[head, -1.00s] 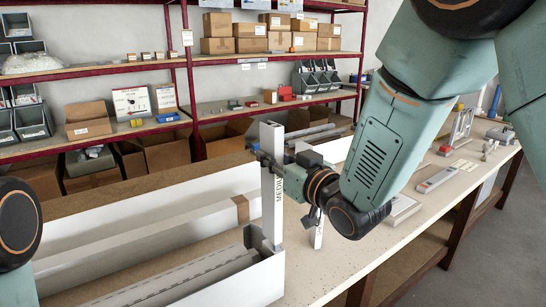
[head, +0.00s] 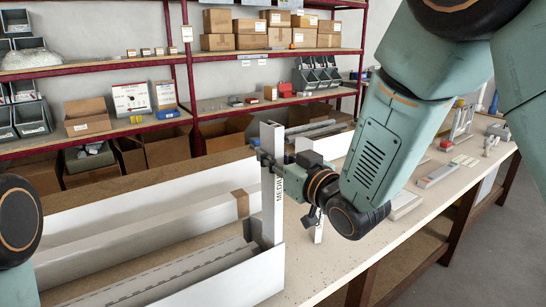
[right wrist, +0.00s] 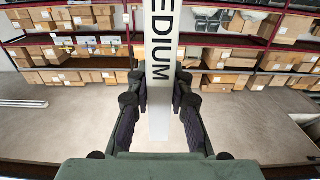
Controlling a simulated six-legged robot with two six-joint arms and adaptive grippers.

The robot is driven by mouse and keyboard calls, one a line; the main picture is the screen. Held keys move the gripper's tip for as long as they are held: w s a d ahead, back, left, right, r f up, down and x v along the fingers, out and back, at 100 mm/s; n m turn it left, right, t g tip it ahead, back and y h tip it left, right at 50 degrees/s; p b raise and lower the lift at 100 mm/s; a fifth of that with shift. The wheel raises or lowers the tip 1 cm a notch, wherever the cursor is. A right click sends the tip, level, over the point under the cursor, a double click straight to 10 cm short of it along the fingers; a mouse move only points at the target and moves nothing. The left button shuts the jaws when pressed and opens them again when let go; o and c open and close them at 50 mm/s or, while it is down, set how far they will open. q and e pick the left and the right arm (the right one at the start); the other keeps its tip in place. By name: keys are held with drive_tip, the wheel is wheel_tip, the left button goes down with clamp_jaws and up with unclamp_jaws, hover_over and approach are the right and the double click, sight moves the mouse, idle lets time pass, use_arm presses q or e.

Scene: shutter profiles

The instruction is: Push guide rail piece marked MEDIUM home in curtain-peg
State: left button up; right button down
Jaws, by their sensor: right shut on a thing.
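The guide rail piece (head: 272,215) is a tall, light grey bar that stands about upright, with dark lettering down one side. In the right wrist view the rail piece (right wrist: 160,105) reads "EDIUM"; its first letter is cut off. My right gripper (head: 266,165) is shut on the rail's upper part, a finger on each side; it also shows in the right wrist view (right wrist: 160,100). The rail's lower end is down at the right end of a long white box (head: 240,285). I cannot make out the curtain-peg or whether the rail touches it. My left gripper is out of view.
The white box holds long pale profiles (head: 170,280). Other parts lie farther right. Red-framed shelves with cartons (head: 218,25) stand behind. Bare bench lies right of the box.

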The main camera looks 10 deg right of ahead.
drive_tip(key=shift+f, duration=0.1)
drive_tip(key=c, duration=1.1)
unclamp_jaws()
drive_tip(key=shift+c, duration=0.2)
drive_tip(key=shift+s, duration=0.1)
drive_tip(key=v, duration=1.2)
